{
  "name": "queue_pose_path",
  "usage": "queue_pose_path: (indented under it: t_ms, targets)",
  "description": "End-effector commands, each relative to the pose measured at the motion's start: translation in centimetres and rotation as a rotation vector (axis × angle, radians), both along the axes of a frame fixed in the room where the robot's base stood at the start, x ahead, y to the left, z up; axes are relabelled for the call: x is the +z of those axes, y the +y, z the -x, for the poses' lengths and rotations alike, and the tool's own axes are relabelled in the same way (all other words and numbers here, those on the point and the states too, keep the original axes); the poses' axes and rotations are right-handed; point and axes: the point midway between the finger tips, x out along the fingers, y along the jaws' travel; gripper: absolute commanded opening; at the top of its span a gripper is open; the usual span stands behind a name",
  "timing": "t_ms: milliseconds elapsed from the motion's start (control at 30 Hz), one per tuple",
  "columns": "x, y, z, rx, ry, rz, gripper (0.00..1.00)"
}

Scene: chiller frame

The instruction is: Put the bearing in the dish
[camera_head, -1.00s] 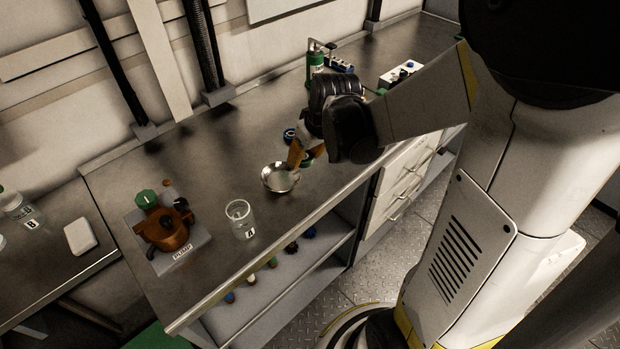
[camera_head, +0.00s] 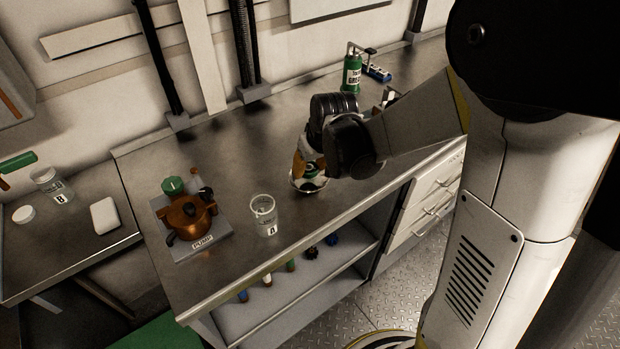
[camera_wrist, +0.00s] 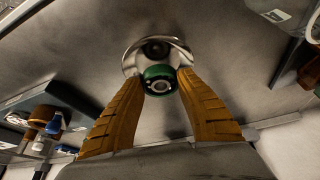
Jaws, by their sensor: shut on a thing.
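The bearing (camera_wrist: 160,80) is a green ring with a pale and dark centre. My gripper (camera_wrist: 161,77) is shut on it, with an orange finger at each side. The dish (camera_wrist: 130,60) is a small shiny metal bowl. In the wrist view it shows just behind the bearing, and a dark round patch inside it may be a reflection. In the head view my gripper (camera_head: 310,166) points down at the dish (camera_head: 308,187), holding the bearing over it. The fingers partly hide both, and I cannot tell whether bearing and dish touch.
A clear jar marked A (camera_head: 263,216) and a copper-coloured pump (camera_head: 187,218) on a grey plate stand left of the dish. A green cylinder (camera_head: 352,74) stands at the back right. The bench between dish and wall is mostly clear. A shelf (camera_head: 300,284) below holds several small items.

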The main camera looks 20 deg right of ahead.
Motion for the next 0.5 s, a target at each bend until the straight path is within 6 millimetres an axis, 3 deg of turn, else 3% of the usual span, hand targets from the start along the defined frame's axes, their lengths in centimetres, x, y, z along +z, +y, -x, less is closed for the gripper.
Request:
queue_pose_path:
  t_ms: [200,500]
  targets:
    - [-3.5,0.0,0.0,0.0,0.0,0.0,0.04]
    - [-3.6,-0.1,0.0,0.0,0.0,0.0,0.04]
